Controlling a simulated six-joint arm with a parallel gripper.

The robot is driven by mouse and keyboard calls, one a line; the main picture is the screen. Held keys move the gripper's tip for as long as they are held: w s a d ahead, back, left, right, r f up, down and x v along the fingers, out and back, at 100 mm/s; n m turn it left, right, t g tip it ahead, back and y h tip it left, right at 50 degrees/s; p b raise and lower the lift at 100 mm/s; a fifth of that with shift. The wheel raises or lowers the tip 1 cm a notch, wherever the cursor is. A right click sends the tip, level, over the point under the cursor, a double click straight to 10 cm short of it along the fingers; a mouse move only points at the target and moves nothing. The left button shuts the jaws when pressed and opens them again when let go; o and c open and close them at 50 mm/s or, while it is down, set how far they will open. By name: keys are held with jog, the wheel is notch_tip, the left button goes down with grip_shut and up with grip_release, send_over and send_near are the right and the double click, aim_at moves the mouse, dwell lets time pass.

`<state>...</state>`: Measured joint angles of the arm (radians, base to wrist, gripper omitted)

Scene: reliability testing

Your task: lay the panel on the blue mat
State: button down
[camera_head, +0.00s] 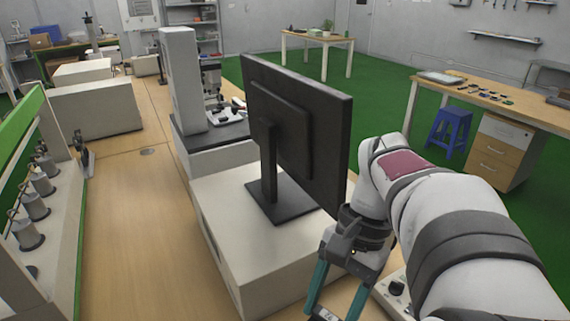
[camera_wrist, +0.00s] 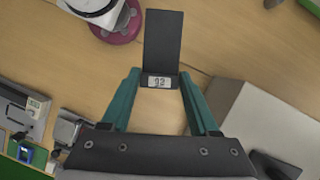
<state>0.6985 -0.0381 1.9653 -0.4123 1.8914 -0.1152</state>
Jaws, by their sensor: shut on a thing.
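My gripper (camera_wrist: 160,82) has two teal fingers, shut on a flat dark panel (camera_wrist: 163,42). In the wrist view the panel reaches upward from between the fingertips. A small pale label with dark marks sits at its near end. In the head view my gripper (camera_head: 334,300) is at the bottom edge, right of the pale box with the monitor; most of the panel is cut off there. I see no blue mat in either view.
A black monitor (camera_head: 297,125) stands on a pale box (camera_head: 240,235). The wrist view shows a pink round base (camera_wrist: 122,26) at upper left, a grey instrument (camera_wrist: 24,108) at left and a pale box (camera_wrist: 262,118) at right. Bare wooden tabletop (camera_wrist: 65,75) lies between them.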

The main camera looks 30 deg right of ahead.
jog(key=d+f+n+h, duration=0.2)
jog(key=d+f+n, duration=0.3)
jog(key=d+n, duration=0.3)
jog(key=w+d+f+n+g+h, duration=0.1)
jog(key=d+f+n+h, duration=0.2)
jog(key=d, duration=1.3)
jog(key=w+d+f+n+h, duration=0.1)
jog(key=d+f+n+h, duration=0.1)
jog(key=d+f+n, duration=0.7)
jog(key=shift+d+f+n+h, duration=0.1)
jog(key=shift+d+n+h, duration=0.05)
jog(key=shift+d+n, duration=0.75)
jog(key=shift+d+n+h, duration=0.15)
jog(key=shift+d+n, duration=0.4)
jog(key=shift+n, duration=0.55)
jog(key=s+d+f+n+t+h, duration=0.1)
jog(key=d+n, duration=0.3)
jog(key=d, duration=0.3)
jog(key=s+d+f+n+t, duration=0.1)
jog(key=d+n+t, duration=0.1)
jog(key=d+n, duration=0.3)
jog(key=shift+m, duration=0.5)
jog(key=x, duration=0.2)
jog(key=a+x, duration=0.1)
jog(key=x, duration=0.4)
jog(key=shift+a+f, duration=0.1)
jog(key=shift+f, duration=0.5)
jog(key=shift+f, duration=0.3)
jog(key=shift+c, duration=2.1)
grip_release()
